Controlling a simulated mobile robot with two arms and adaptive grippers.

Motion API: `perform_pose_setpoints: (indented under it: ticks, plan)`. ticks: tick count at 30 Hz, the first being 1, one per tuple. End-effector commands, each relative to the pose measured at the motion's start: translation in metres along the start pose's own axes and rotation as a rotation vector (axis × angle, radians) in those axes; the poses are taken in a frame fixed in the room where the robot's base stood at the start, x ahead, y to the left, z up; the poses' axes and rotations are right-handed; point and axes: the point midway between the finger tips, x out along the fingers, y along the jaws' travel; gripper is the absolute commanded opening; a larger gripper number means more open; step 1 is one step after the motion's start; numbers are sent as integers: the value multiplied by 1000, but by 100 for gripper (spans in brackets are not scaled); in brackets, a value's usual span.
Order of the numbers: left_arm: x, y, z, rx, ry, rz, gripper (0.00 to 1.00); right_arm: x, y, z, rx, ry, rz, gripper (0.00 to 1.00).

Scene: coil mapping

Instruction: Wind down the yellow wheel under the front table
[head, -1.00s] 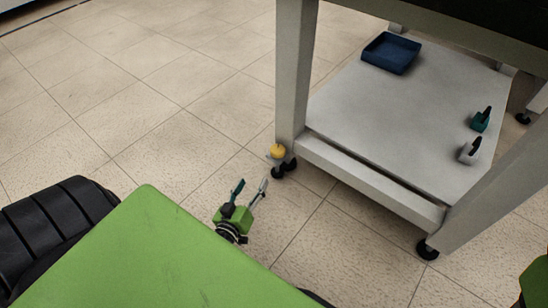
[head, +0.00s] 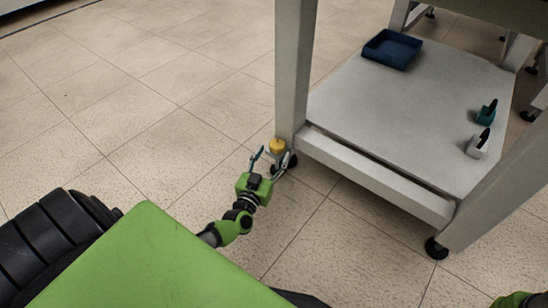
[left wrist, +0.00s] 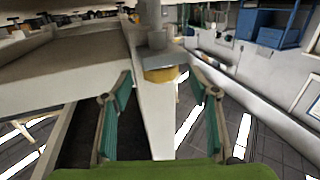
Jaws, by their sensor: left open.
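The yellow wheel (head: 277,146) is a small yellow knob at the foot of the near-left leg of the front table (head: 294,70), just above a black caster. My left gripper (head: 271,157) is open at this foot, with its fingers reaching toward the wheel from the near side. In the left wrist view the wheel (left wrist: 162,74) shows ahead, between the two teal-padded fingers (left wrist: 160,82), with a gap on each side. The fingers do not close on it. My right gripper is out of view; only a bit of green arm shows at the lower right.
The table's lower shelf (head: 385,125) carries a blue tray (head: 392,50), a teal item (head: 486,112) and a grey item (head: 478,146). Another black caster (head: 436,249) stands under the near-right leg. The tiled floor left of the table is clear.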

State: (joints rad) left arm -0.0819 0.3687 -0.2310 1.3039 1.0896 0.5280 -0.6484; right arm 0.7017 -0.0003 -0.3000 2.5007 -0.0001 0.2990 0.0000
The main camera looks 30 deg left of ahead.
Motion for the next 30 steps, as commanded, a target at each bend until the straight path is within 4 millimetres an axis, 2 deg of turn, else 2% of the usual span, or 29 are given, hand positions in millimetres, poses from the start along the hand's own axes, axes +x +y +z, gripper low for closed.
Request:
perform_pose_setpoints:
  ticks: [1, 5, 14, 15, 19, 30]
  plan:
    - [7, 0, 2, 0, 2, -1, 55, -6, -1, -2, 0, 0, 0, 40]
    - [16, -1, 1, 0, 0, -1, 55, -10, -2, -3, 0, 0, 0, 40]
    - [19, -1, 0, 0, -1, -1, 55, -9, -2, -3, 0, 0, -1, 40]
    - [19, 0, 0, 0, -1, -1, 52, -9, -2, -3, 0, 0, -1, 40]
    - [18, 0, 0, 0, -1, -1, 18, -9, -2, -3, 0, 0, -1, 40]
    - [18, -2, 1, 2, 1, 28, 16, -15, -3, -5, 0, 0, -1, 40]
